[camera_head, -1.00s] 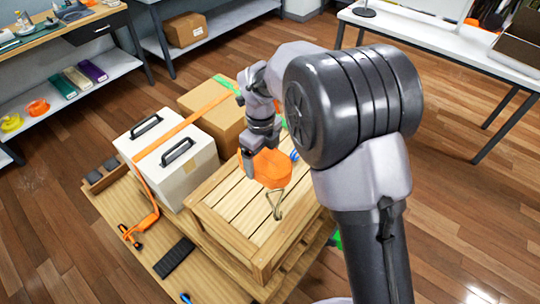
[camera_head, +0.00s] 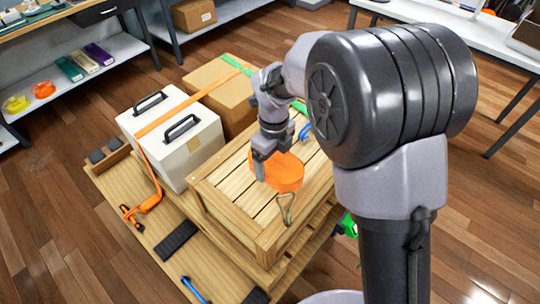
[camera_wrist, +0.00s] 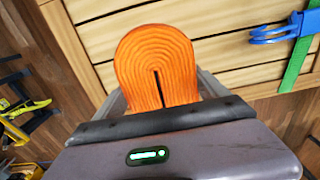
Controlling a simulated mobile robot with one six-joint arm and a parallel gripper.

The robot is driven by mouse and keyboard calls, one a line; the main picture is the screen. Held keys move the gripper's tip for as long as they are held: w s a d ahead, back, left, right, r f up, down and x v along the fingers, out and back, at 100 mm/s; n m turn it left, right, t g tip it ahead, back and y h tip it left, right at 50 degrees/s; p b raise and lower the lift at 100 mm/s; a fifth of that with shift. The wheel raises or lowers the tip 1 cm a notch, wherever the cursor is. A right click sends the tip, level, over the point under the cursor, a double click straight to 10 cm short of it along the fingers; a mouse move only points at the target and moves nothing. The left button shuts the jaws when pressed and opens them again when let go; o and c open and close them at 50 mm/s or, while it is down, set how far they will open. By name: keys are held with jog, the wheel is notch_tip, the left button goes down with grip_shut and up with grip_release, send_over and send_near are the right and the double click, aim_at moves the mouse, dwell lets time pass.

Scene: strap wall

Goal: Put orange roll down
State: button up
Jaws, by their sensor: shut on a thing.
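The orange roll (camera_head: 284,173) is a coiled strap with a metal hook (camera_head: 288,208) hanging from its near side in the head view. My gripper (camera_head: 262,165) is shut on the roll's edge, over the slatted wooden crate (camera_head: 222,205). In the wrist view the coil (camera_wrist: 156,62) stands out between the fingers, with the crate's slats (camera_wrist: 232,62) behind it. The head view does not clearly show whether the roll touches the crate top.
A white box (camera_head: 178,150) with black handles and a cardboard box (camera_head: 222,98) stand beside the crate on the pallet (camera_head: 118,200). An orange strap (camera_head: 190,110) crosses them. A blue hook (camera_wrist: 278,32) and green strap (camera_wrist: 299,62) lie on the crate. Some slats are bare.

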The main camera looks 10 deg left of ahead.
jog(key=w, duration=0.1)
jog(key=w+a, duration=0.1)
jog(key=w, duration=0.1)
jog(key=w+a, duration=0.1)
jog(key=shift+w+a+f, duration=0.15)
jog(key=shift+w+f, duration=0.1)
jog(key=shift+w, duration=0.15)
notch_tip(320, 180, down, 3)
jog(key=shift+s+f+b, duration=0.1)
jog(key=shift+f+b, duration=0.1)
jog(key=shift+b, duration=0.7)
